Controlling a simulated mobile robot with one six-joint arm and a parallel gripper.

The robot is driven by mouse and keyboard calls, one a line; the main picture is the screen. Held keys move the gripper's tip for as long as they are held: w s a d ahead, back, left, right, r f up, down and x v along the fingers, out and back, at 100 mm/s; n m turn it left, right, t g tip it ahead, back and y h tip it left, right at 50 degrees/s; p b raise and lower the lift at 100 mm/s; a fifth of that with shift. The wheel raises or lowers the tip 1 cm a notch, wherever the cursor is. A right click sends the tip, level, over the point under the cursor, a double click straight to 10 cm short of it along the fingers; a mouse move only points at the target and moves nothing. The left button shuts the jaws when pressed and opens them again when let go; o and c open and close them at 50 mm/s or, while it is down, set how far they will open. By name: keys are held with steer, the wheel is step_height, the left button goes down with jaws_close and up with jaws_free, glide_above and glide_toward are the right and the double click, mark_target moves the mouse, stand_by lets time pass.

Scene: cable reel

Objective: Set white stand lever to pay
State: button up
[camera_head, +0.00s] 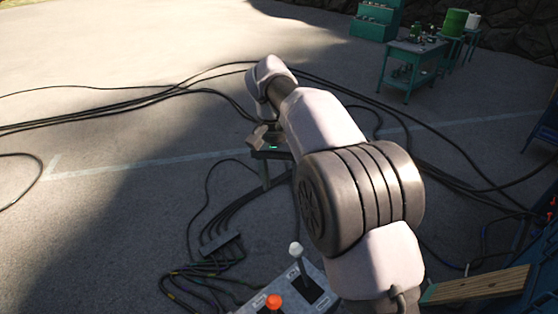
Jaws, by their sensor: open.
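The white-knobbed lever (296,250) stands up from a dark slot plate on a grey control box (310,283) at the bottom centre. Its shaft leans only slightly, and the labels beside the slot are too small to read. My arm reaches up past the box, then bends down at its far end.
An orange-knobbed lever (275,301) sits on the same box, just left and nearer. Black cables (215,240) lie on the ground at left and behind. A wooden plank (480,286) and blue equipment are at lower right. A green cart (412,65) stands far back. Open pavement lies left.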

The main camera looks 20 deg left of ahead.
step_height(320, 180, up, 9)
steer(key=a, duration=0.1)
steer(key=shift+w, duration=0.3)
steer(key=shift+a, duration=0.1)
